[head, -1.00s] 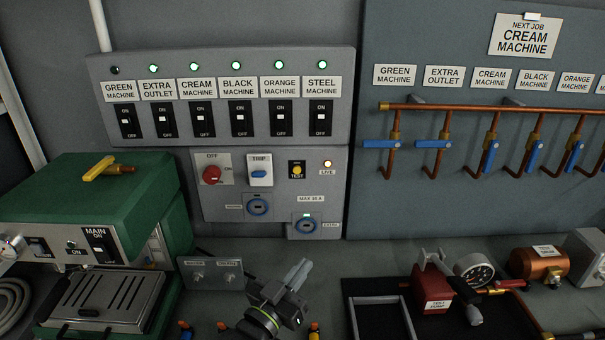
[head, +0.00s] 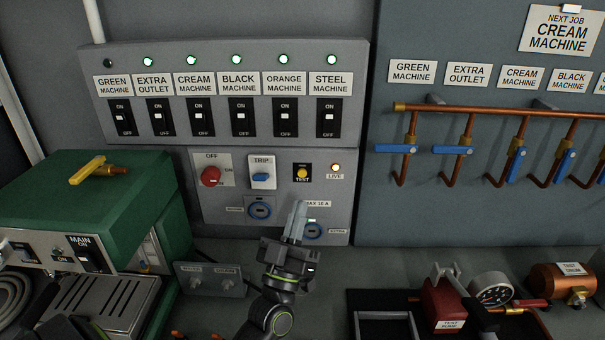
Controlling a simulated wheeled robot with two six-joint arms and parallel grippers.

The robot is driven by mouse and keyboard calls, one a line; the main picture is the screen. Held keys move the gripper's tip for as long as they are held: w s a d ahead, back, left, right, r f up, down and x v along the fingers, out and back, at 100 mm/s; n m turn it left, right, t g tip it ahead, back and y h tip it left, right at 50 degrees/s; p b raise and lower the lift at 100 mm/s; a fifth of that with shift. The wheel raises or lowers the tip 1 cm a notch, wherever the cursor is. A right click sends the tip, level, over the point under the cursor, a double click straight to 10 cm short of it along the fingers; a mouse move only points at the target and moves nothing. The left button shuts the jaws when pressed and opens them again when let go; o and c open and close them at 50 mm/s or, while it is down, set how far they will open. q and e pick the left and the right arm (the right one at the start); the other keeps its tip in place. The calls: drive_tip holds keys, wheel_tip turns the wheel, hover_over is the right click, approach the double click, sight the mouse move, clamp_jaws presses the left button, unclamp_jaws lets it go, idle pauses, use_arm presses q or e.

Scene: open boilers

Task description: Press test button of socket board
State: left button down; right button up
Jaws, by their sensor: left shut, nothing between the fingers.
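The socket board (head: 331,190) is the lower grey panel on the back wall. Its yellow TEST button (head: 302,173) sits on a small black plate, right of the TRIP switch (head: 262,175) and left of the lit LIVE lamp (head: 335,167). The red rotary knob (head: 210,176) is at the left. My left gripper (head: 297,222) is shut and empty, pointing up, below the TEST button in the picture. Its fingers cover part of the MAX label and lie between the two round blue-ringed sockets. My right gripper is not in view.
A switch panel (head: 350,65) with labelled breakers is above the board. A green machine (head: 85,195) stands at left. Copper pipes with blue valves (head: 455,150) hang at right. A red test pump (head: 442,300) and a gauge (head: 491,289) stand at lower right.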

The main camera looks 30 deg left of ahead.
sight(302, 173)
use_arm(q)
drive_tip(key=w+a, duration=0.1)
drive_tip(key=w, duration=0.1)
drive_tip(key=w+a, duration=0.2)
drive_tip(key=w, duration=0.1)
drive_tip(key=w+a, duration=0.1)
drive_tip(key=w, duration=0.1)
drive_tip(key=shift+w+a+p, duration=0.3)
drive_tip(key=shift+w, duration=0.05)
idle(1.9)
drive_tip(key=shift+w+a, duration=0.2)
drive_tip(key=shift+w, duration=0.15)
drive_tip(key=shift+w+a, duration=0.25)
drive_tip(key=shift+w, duration=0.1)
idle(0.7)
drive_tip(key=shift+s, duration=0.1)
drive_tip(key=shift+s+d+p, duration=0.35)
drive_tip(key=shift+s+d, duration=0.1)
drive_tip(key=shift+s, duration=0.2)
